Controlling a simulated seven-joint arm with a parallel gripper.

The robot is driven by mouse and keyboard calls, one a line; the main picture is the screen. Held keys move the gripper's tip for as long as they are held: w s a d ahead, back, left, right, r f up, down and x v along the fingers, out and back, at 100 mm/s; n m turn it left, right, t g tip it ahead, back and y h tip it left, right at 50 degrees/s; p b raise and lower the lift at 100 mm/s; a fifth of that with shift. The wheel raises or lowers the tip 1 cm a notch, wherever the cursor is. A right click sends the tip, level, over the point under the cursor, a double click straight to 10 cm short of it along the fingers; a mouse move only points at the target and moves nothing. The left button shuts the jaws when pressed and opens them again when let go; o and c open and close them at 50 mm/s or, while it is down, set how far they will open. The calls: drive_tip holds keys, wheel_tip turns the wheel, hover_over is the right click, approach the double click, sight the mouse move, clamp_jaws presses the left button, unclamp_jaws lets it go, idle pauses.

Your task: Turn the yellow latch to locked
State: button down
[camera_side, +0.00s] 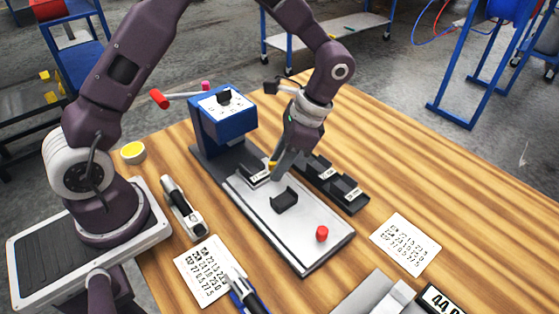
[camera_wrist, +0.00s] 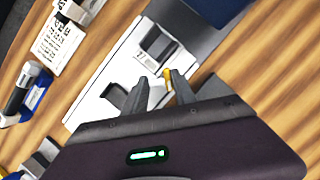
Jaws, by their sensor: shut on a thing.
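The yellow latch (camera_side: 271,165) is a small piece at the edge of the pale metal plate (camera_side: 290,247), beside a black labelled block (camera_side: 255,174). My gripper (camera_side: 277,174) reaches down to it from above and is shut on it, hiding most of it. In the wrist view the latch (camera_wrist: 167,74) shows as a small yellow tip at the right finger of my gripper (camera_wrist: 160,85). Which way the latch is turned cannot be told.
A black cradle (camera_side: 285,201) and red knob (camera_side: 321,233) sit on the plate. A blue machine (camera_side: 226,127) with a red-ended lever (camera_side: 159,98) stands behind. A black tray (camera_side: 351,206) of labelled blocks lies close on the right.

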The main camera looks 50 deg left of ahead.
idle(0.4)
drive_tip(key=c, duration=1)
unclamp_jaws()
drive_tip(key=shift+r, duration=0.1)
drive_tip(key=v, duration=0.7)
drive_tip(key=x, duration=0.4)
drive_tip(key=w+x, duration=0.1)
drive_tip(key=x, duration=0.1)
drive_tip(key=shift+d+f, duration=0.35)
drive_tip(key=shift+f, duration=0.3)
